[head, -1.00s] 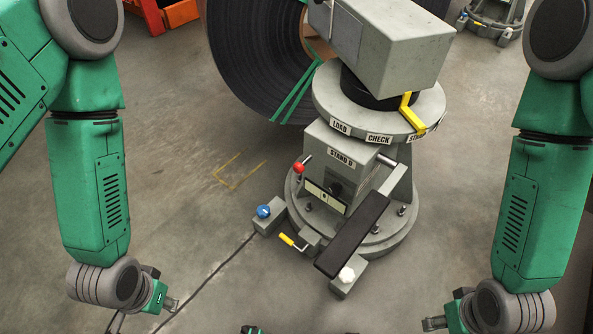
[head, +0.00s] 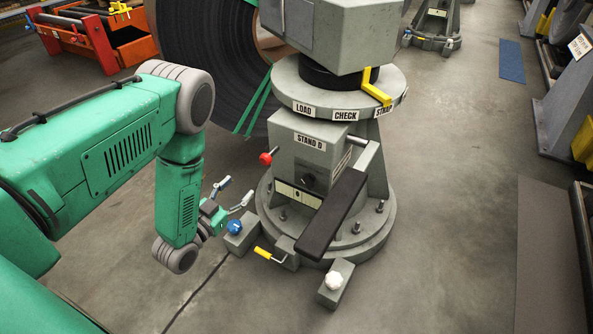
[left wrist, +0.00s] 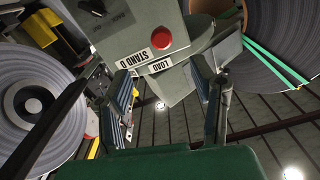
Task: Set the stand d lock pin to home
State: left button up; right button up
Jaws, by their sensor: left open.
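Stand D (head: 311,150) is a grey pedestal with a round top ring marked LOAD and CHECK. A red knob (head: 266,158) on a short rod sticks out of its left side; it also shows in the left wrist view (left wrist: 160,37). A yellow-handled crank (head: 264,254), a blue knob (head: 235,227) and a white knob (head: 333,280) sit low at the base. I cannot tell which part is the lock pin. My left gripper (head: 236,192) is open and empty, below and left of the red knob and apart from it. My right gripper is out of view.
A black arm or pedal (head: 333,213) slopes down the stand's front. A yellow pointer (head: 376,88) hangs on the ring. A large dark coil (head: 190,60) with green straps stands behind. An orange rack (head: 85,38) is at the back left. The floor in front is clear.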

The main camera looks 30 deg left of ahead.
aim_at(263, 162)
pick_arm(q)
jog(key=w+b, duration=0.1)
jog(key=w, duration=0.3)
jog(key=w+b, duration=0.1)
jog(key=w, duration=0.4)
jog(key=w+d+b, duration=0.1)
jog(key=w+b, duration=0.1)
jog(key=w, duration=0.2)
jog(key=shift+w, duration=0.35)
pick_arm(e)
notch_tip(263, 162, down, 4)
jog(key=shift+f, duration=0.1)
